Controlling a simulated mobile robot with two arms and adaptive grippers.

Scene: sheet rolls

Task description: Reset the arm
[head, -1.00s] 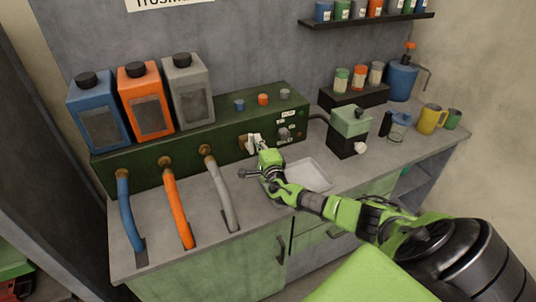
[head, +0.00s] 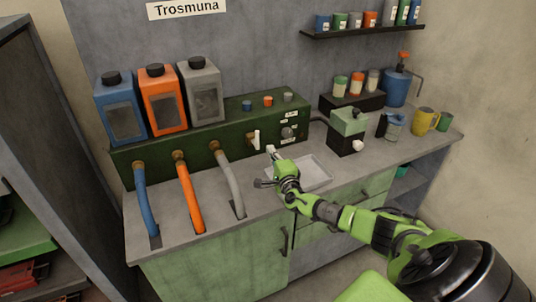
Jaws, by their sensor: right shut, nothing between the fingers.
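My right arm comes in from the lower right in the head view. My right gripper (head: 271,151) is shut and empty, in front of the dark green machine (head: 190,142) and near the left rim of the white tray (head: 316,172). A white lever (head: 256,139) stands upright on the machine's front, a little left of the gripper and apart from it. My left gripper is not in view.
Blue (head: 122,120), orange (head: 163,100) and grey (head: 204,95) canisters stand on the machine. Three hoses run down from it into the counter (head: 265,195). A small green-black device (head: 348,128), cups and a blue dispenser (head: 396,88) stand at right. A shelf (head: 360,31) hangs above.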

